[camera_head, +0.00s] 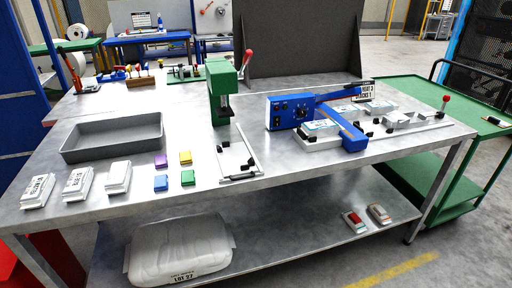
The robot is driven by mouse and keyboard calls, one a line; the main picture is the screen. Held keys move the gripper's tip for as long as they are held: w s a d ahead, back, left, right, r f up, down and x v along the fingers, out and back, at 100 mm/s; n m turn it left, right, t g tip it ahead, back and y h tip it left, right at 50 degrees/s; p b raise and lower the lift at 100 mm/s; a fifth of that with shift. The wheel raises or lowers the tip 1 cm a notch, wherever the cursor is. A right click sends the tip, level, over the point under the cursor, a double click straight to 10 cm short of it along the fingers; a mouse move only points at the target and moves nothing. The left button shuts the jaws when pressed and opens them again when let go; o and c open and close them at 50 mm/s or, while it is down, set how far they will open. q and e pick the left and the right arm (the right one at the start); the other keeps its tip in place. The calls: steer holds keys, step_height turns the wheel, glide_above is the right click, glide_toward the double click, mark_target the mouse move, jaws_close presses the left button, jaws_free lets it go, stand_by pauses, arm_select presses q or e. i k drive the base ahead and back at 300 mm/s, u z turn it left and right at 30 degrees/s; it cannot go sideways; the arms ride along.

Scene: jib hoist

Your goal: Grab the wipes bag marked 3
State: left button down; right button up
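A large, clear-white plastic bag (180,245) lies on the lower shelf, left of middle. Its front label seems to read "LOT 27". The left and middle packs carry black print too small to read surely. Two small packs, one with a red top (354,221) and one brownish (379,213), lie on the lower shelf at right. I cannot make out a 3 on any bag. Neither gripper is in view.
A green cart (440,180) stands at right. The shelf's middle is clear.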

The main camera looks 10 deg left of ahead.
mark_target(325, 127)
steer(key=u, duration=4.25)
steer(key=i, duration=0.15)
steer(key=z, duration=2.9)
steer(key=i, duration=0.8)
steer(key=z, duration=0.1)
